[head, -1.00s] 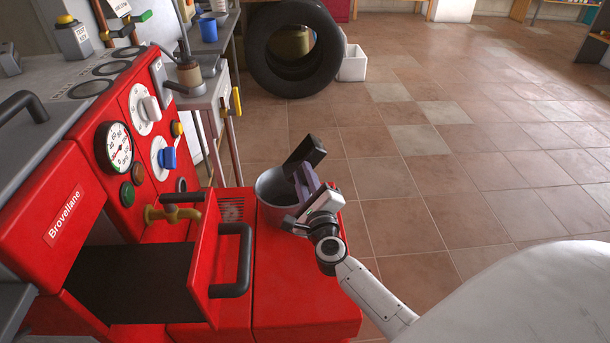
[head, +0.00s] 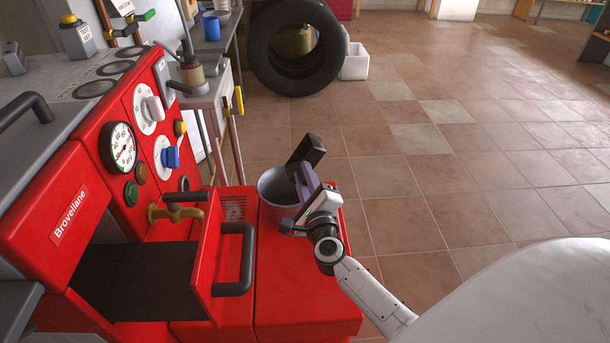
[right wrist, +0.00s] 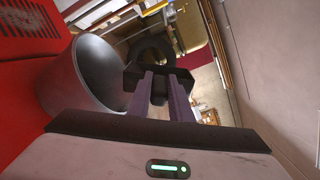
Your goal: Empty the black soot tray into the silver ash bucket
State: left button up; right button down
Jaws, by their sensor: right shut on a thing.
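The silver ash bucket (head: 270,190) stands on the red ledge in the head view, its mouth open upward; it also shows at the left in the right wrist view (right wrist: 62,85). My right gripper (head: 305,177) is over the bucket's right side, its purple fingers shut on a black piece (head: 306,150) that looks like the soot tray. The piece is tilted and held by the bucket's far right rim. It also shows between the fingertips in the right wrist view (right wrist: 160,84). Its inside and any soot are hidden. My left gripper is not in view.
The red boiler (head: 75,205) fills the left side. Its open red drawer front (head: 207,250) with a black handle (head: 247,262) stands left of my right arm. A brass tap (head: 175,213) juts out above. A tyre (head: 262,60) stands behind. The tiled floor at right is clear.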

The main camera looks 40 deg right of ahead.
jog(key=shift+w+a+n+p, duration=0.15)
jog(key=shift+a+n+p, duration=0.25)
jog(key=shift+n, duration=0.35)
jog(key=shift+w+a+n+p, duration=0.15)
jog(key=shift+a+n+p, duration=0.25)
jog(key=shift+n, duration=0.35)
dwell(1.2)
jog(key=shift+f+n, duration=0.15)
jog(key=shift+n, duration=0.15)
